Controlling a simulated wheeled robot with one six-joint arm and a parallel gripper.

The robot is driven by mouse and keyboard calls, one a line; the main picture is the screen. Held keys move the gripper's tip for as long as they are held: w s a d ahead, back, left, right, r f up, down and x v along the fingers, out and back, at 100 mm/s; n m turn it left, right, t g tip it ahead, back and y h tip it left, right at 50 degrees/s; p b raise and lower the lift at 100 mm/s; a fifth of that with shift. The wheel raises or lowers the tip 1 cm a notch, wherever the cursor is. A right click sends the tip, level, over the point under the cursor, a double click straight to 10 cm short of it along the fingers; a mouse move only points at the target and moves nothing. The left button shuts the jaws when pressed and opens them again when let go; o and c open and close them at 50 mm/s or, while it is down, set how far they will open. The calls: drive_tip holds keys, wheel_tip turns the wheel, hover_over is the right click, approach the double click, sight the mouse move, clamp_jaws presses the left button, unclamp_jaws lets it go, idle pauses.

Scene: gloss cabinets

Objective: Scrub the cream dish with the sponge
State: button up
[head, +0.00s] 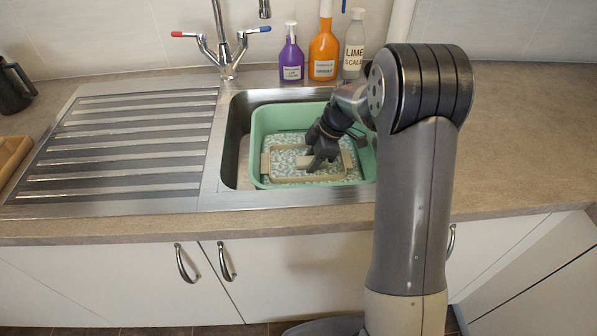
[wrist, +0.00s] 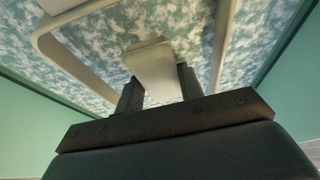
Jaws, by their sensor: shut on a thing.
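The cream dish (head: 265,164) is a rectangular tray with end handles, lying in foamy water inside the green basin (head: 257,128). Its rim also shows in the wrist view (wrist: 223,40). My gripper (head: 314,163) points down into the dish. It is shut on a small pale sponge (head: 303,162), which sits between the two dark fingers in the wrist view (wrist: 155,66). The sponge is over the inside of the dish, near its middle. I cannot tell whether it touches the dish's floor, as foam covers it.
The basin stands in a steel sink (head: 237,150) with a ribbed drainer (head: 130,140) to its left. A mixer tap (head: 228,55) and purple (head: 291,60), orange (head: 323,50) and clear (head: 354,50) bottles stand behind. The worktop on the right is clear.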

drive_tip(key=shift+s+a+r+b, duration=0.1)
drive_tip(key=shift+a+b, duration=0.2)
drive_tip(key=shift+a, duration=1.7)
drive_tip(key=shift+a+r+b, duration=0.1)
drive_tip(key=shift+a+b, duration=0.15)
drive_tip(key=shift+a, duration=1.75)
drive_tip(key=shift+d+f+b, duration=0.1)
drive_tip(key=shift+d+b, duration=0.85)
drive_tip(key=shift+d, duration=3.45)
drive_tip(key=shift+a, duration=0.55)
drive_tip(key=shift+a+b, duration=0.35)
drive_tip(key=shift+a, duration=3.5)
drive_tip(key=shift+d+b, duration=0.7)
drive_tip(key=shift+d, duration=3.7)
drive_tip(key=shift+a+r, duration=0.2)
drive_tip(key=shift+a, duration=4.2)
